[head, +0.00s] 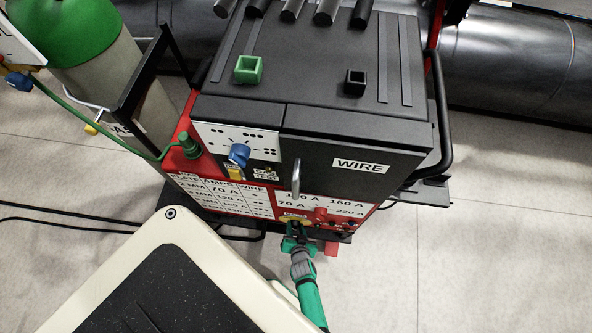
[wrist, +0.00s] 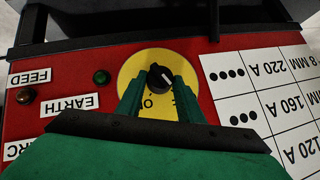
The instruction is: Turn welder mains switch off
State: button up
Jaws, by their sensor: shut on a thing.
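The welder (head: 310,130) is a black and red cabinet in the head view. Its mains switch is a black rotary knob (wrist: 158,77) with a white pointer line, on a round yellow plate (wrist: 133,69) in the wrist view. The yellow plate also shows low on the front in the head view (head: 295,218). My gripper (wrist: 158,86) has green fingers on either side of the knob and is shut on it. Its green arm end shows in the head view (head: 298,243). Lettering on the plate is partly hidden by the fingers, and the switch position is hard to read.
A green lamp (wrist: 101,76) and a red lamp (wrist: 25,96) sit beside the plate. A white amps table (wrist: 262,90) is on its other side. In the head view, a gas cylinder (head: 85,50) with a green hose stands left, and open floor (head: 480,240) lies right.

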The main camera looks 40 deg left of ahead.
jog(key=shift+s+a+n+t+h, duration=0.15)
jog(key=shift+n+t+h, duration=0.25)
jog(key=shift+h, duration=0.25)
jog(key=shift+s+a+n+t+h, duration=0.15)
jog(key=shift+n+t+h, duration=0.25)
jog(key=shift+h, duration=0.25)
dwell(0.4)
jog(key=o, duration=1.1)
jog(key=shift+w, duration=0.1)
jog(key=shift+c, duration=0.2)
jog(key=v, duration=1.1)
jog(key=s+d+r+m+t+h, duration=0.1)
jog(key=d+r, duration=0.4)
jog(key=r, duration=0.7)
jog(key=s+d+r+m+t+h, duration=0.1)
jog(key=d+r+m+t+h, duration=0.1)
jog(key=r, duration=1)
jog(key=s+d+r+m+t+h, duration=0.1)
jog(key=d+r+m+t, duration=0.2)
jog(key=d+r, duration=0.6)
notch_tip(320, 180, up, 4)
jog(key=shift+r+t+h, duration=0.15)
jog(key=shift+t+h, duration=0.15)
jog(key=shift+t, duration=0.5)
